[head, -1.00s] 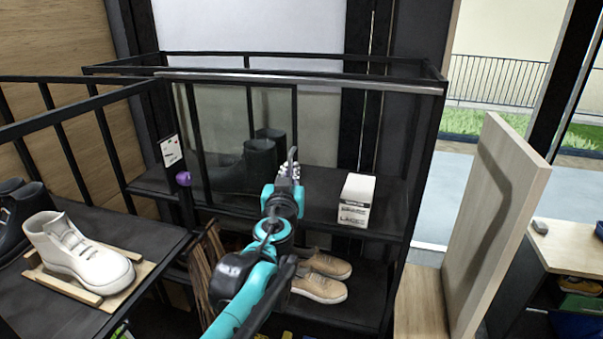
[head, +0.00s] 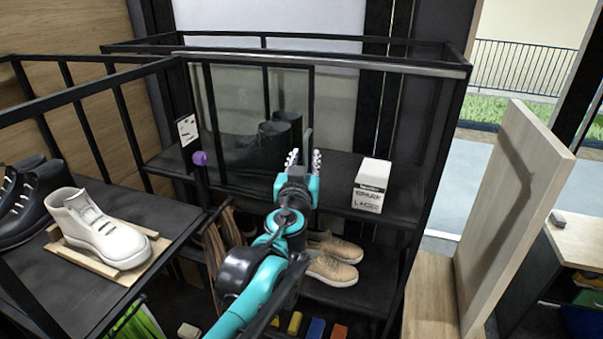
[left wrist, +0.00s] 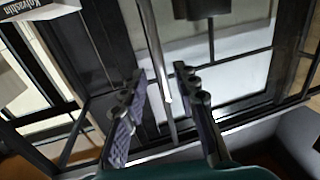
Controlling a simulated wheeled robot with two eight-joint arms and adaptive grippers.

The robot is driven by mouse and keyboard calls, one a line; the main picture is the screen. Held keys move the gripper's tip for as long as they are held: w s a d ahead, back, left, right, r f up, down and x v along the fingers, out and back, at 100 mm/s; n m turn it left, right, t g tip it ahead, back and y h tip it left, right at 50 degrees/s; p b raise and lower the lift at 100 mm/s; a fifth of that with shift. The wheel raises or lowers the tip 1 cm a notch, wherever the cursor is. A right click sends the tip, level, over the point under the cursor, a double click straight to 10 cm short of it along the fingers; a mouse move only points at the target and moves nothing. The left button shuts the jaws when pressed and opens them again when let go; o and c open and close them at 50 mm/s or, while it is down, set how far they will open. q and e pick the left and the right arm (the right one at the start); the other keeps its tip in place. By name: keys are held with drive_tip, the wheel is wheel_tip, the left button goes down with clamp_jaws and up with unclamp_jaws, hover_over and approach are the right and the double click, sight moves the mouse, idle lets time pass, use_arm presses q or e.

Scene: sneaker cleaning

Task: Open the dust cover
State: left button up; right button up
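The dust cover (head: 240,130) appears as a clear panel with a dark frame on the front left part of the black shelf unit (head: 440,140). Its upright right-hand bar (head: 309,95) comes down to my left gripper (head: 303,162). My left gripper is open, with its two fingers apart. In the left wrist view, a shiny upright bar (left wrist: 154,50) runs between the open fingers (left wrist: 160,110), with gaps visible on both sides. Contact with it cannot be made out. My right gripper is not in view.
A white box (head: 371,184) stands on the shelf right of my gripper. Dark boots (head: 268,145) are behind the panel. Tan shoes (head: 332,265) are on the lower shelf. A white sneaker (head: 95,228) sits on a wooden rack at left. A wooden panel (head: 515,190) stands at right.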

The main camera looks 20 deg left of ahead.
use_arm(q)
drive_tip(key=s+d, duration=0.2)
drive_tip(key=s, duration=0.7)
drive_tip(key=shift+a, duration=0.1)
drive_tip(key=s+a+f+g+y+b, duration=0.1)
drive_tip(key=s+a+f+g+b, duration=0.15)
drive_tip(key=f+b, duration=0.6)
drive_tip(key=s+a+f+n+g+b, duration=0.1)
drive_tip(key=s+a+f+g+b, duration=0.15)
drive_tip(key=f, duration=1.05)
drive_tip(key=s+a+f+g+y+b, duration=0.1)
drive_tip(key=s+f+b, duration=0.2)
drive_tip(key=f+b, duration=0.6)
drive_tip(key=s+d+f+m+g+h+b, duration=0.1)
drive_tip(key=s+d+f+b, duration=0.1)
drive_tip(key=f, duration=0.7)
drive_tip(key=s+d+f+m+g+h+b, duration=0.1)
drive_tip(key=s+d+f+g+h+b, duration=0.1)
drive_tip(key=f+b, duration=0.3)
drive_tip(key=s+d+f+m+g+h+b, duration=0.1)
drive_tip(key=s+d+f+h+b, duration=0.1)
drive_tip(key=f, duration=1.1)
drive_tip(key=shift+s+d+f+g+b, duration=0.25)
drive_tip(key=shift+s+d+b, duration=0.55)
drive_tip(key=shift+s, duration=0.45)
